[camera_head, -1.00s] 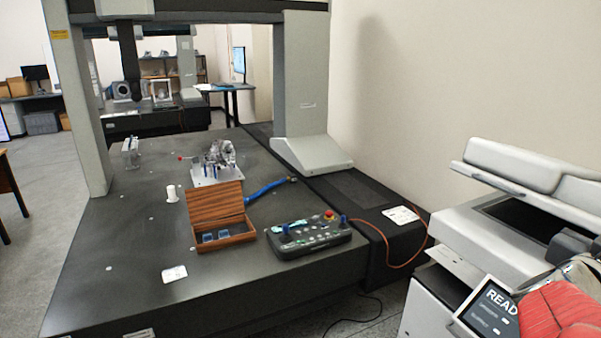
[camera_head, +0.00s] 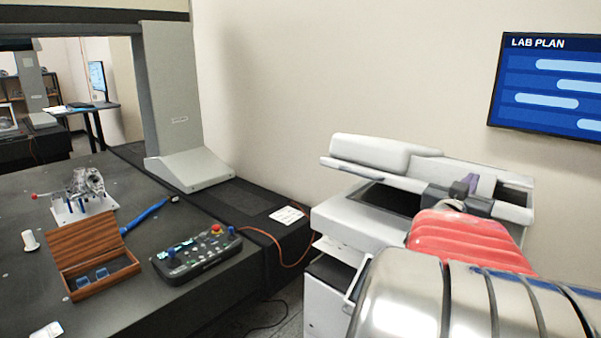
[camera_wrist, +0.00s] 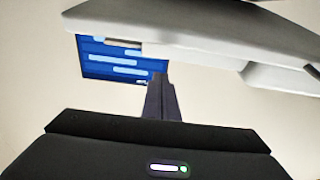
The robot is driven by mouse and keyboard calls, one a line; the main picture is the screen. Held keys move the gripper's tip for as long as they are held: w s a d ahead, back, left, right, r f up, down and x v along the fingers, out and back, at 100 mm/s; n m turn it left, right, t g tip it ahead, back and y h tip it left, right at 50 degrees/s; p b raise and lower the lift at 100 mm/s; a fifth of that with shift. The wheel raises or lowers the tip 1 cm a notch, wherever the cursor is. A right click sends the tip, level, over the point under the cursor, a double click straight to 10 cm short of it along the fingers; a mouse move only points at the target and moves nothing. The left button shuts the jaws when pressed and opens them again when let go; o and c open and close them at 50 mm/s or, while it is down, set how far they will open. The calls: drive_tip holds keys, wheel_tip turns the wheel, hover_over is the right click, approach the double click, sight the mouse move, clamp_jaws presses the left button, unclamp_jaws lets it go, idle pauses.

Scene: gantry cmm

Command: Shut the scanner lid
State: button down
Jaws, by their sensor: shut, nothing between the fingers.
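The scanner (camera_head: 335,219) stands at the right in the head view, a white machine with a dark glass bed (camera_head: 388,198). Its white lid (camera_head: 370,153) is raised and tilted, with a clear gap above the bed. In the wrist view the lid (camera_wrist: 205,28) spans the top of the picture. My gripper (camera_wrist: 158,82) is shut and empty, its dark fingers together and pointing towards the lid without visibly touching it. In the head view my gripper (camera_head: 471,184) is at the scanner's right part, and my arm hides some of the machine.
A dark table (camera_head: 25,215) at left holds a wooden box (camera_head: 90,235), a control pendant (camera_head: 196,256) and a metal fixture (camera_head: 83,208). An orange cable (camera_head: 273,255) hangs between table and scanner. A wall screen (camera_head: 550,85) is at upper right.

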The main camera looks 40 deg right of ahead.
drive_tip(key=shift+f, duration=1.9)
